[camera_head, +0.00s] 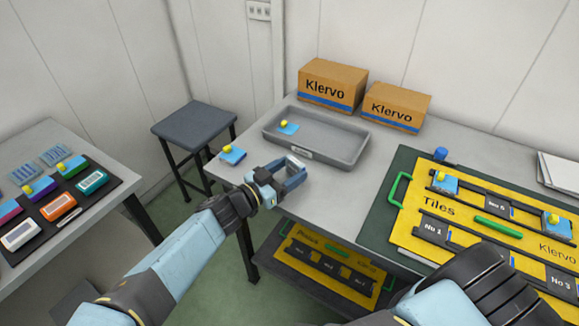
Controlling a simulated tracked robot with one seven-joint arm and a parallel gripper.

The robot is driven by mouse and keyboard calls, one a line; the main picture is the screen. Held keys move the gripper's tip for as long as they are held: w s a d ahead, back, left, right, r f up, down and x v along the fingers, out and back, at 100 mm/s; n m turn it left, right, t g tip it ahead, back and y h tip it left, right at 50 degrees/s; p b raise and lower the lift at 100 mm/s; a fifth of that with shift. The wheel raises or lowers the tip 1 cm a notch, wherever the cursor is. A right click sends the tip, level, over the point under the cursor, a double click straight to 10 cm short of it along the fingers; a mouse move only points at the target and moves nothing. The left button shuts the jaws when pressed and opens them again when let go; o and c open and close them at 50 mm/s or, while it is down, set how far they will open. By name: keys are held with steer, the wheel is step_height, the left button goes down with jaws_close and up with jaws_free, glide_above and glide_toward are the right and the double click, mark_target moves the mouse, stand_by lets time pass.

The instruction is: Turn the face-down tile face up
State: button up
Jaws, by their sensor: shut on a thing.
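My gripper (294,174) is above the front left edge of the grey table, in front of the grey tray (345,155). It is shut on a small pale thing (296,162), probably a tile; the fingers hide most of it, and I cannot tell which face is up. A blue tile with a yellow knob (232,154) lies at the table's left corner. Another blue tile with a yellow knob (288,128) lies in the tray's left end. Two more, a left tile (445,183) and a right tile (556,227), sit on the yellow Tiles board (408,232).
Two Klervo cartons, left (331,85) and right (396,107), stand behind the tray. A blue cylinder (440,154) stands by the board's back edge. A dark stool (194,127) is left of the table. A side table (45,140) holds coloured blocks. Another yellow board (320,262) lies below.

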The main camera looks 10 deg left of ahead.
steer(key=shift+f, duration=0.25)
steer(key=o, duration=1.3)
steer(key=shift+c, duration=0.2)
